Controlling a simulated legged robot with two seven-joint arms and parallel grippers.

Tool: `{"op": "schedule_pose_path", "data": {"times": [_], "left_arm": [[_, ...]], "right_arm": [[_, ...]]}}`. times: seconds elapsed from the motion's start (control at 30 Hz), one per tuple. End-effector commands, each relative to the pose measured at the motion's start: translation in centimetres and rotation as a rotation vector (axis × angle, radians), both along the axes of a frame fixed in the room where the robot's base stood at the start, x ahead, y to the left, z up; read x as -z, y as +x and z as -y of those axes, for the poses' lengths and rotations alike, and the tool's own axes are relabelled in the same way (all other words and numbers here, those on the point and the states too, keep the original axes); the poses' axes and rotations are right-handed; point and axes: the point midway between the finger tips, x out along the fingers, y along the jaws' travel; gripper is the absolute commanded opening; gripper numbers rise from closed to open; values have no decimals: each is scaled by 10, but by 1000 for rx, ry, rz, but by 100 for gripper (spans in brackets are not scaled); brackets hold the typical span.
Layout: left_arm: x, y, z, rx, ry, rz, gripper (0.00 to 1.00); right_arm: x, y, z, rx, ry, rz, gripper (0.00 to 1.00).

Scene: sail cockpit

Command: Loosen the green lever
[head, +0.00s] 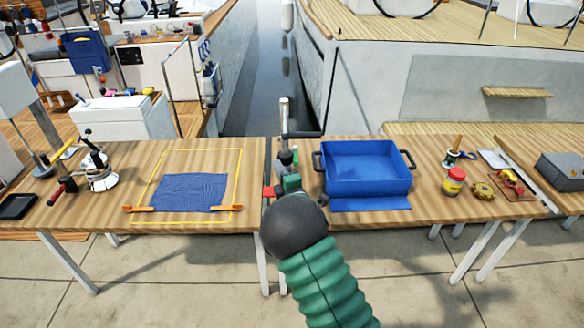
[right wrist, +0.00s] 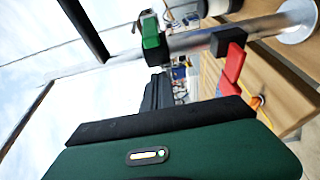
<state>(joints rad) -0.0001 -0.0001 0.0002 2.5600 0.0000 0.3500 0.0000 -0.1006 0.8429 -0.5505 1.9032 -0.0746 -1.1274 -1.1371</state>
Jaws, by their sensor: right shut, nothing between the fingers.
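The green lever (right wrist: 151,32) sits in a dark mount on a metal post (right wrist: 205,40) in the right wrist view. A red lever (right wrist: 232,66) is on the same post, nearer the table; it also shows in the head view (head: 268,191). My right gripper (right wrist: 158,92) is shut and empty, pointing toward the post with a visible gap below the green lever in the picture. In the head view my dark wrist and green sleeve hide much of the post's lower part and of the gripper (head: 287,166). My left gripper is not in view.
A blue bin (head: 366,187) stands right of the post. A blue cloth (head: 190,192) inside a yellow outline and a winch (head: 99,172) are on the left table. Open floor lies in front.

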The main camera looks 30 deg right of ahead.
Motion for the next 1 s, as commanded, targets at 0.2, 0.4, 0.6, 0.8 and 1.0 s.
{"op": "schedule_pose_path", "data": {"times": [0.2,0.4,0.6,0.8,1.0], "left_arm": [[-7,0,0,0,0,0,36],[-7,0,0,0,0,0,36],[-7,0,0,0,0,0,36],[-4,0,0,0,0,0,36],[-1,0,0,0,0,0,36]], "right_arm": [[0,-19,29,3,1,-2,0],[1,-23,34,0,1,-1,0],[1,-23,34,0,1,-1,0],[1,-24,35,-15,0,-1,0],[1,-25,37,-55,0,0,0]]}}
